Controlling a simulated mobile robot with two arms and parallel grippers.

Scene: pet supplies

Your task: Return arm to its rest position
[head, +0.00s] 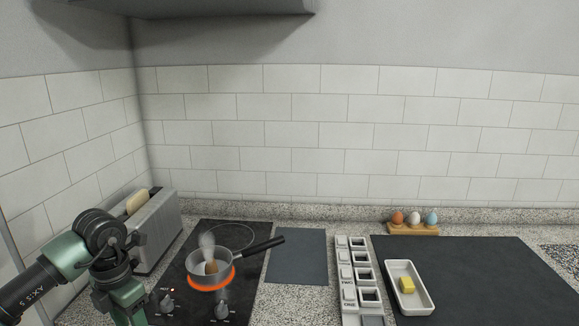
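My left arm, green and black, comes in from the left edge and bends down in the lower left corner of the head view. Its gripper is not in view, so I cannot see its fingers or whether it holds anything. My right arm and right gripper are not in view.
A toaster (156,235) with bread stands beside the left arm. A steaming pan (225,258) with a brown egg (211,268) sits on a glowing hob ring (211,286). Right are a white switch-like strip (347,273), a butter dish (396,271) and an egg holder (414,229).

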